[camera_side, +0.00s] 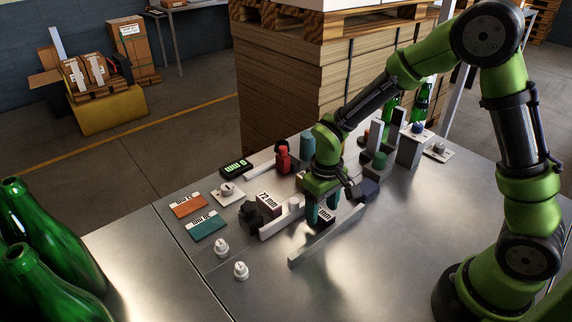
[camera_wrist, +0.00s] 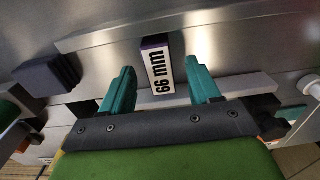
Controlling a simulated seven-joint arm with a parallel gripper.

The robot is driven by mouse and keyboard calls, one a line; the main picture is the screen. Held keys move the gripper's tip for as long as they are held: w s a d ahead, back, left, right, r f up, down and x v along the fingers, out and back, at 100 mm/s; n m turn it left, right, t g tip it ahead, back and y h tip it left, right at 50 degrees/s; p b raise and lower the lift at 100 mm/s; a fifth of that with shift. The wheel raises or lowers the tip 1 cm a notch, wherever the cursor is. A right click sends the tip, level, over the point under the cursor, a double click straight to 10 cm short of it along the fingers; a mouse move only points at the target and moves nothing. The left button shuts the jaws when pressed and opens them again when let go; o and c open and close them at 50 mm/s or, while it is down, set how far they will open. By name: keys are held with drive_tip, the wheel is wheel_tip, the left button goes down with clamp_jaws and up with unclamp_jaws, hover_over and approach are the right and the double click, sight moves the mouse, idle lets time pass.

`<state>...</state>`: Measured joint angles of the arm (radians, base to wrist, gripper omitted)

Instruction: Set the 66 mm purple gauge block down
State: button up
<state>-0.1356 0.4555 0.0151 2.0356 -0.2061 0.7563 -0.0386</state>
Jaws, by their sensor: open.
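The 66 mm purple gauge block (camera_wrist: 154,43) shows its white "66 mm" label and a purple edge in the wrist view. In the side view the block (camera_side: 323,216) rests low by the metal bench, between two pale rails. My gripper (camera_wrist: 163,82) is open, one teal finger on each side of the block, with a visible gap on both sides. In the side view my gripper (camera_side: 321,212) is down over the block, and its near finger partly hides it. Whether the block touches the rails is unclear.
A long pale rail (camera_side: 325,236) lies in front of the block. A 72 mm block (camera_side: 267,203) stands to the left, near a dark knob-like part (camera_side: 252,218). White knobs (camera_side: 241,270) and two label cards (camera_side: 207,226) lie further left. The bench's right front is bare.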

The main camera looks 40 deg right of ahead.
sight(322, 211)
wheel_tip(322, 211, up, 10)
drive_tip(key=s+d+r+m+t+y, duration=0.2)
drive_tip(key=s+r+m+t, duration=0.2)
drive_tip(key=s+r+t, duration=0.3)
drive_tip(key=s+r, duration=0.5)
drive_tip(key=s, duration=0.1)
drive_tip(key=shift+d+r, duration=0.1)
drive_tip(key=shift+r, duration=0.05)
idle(0.4)
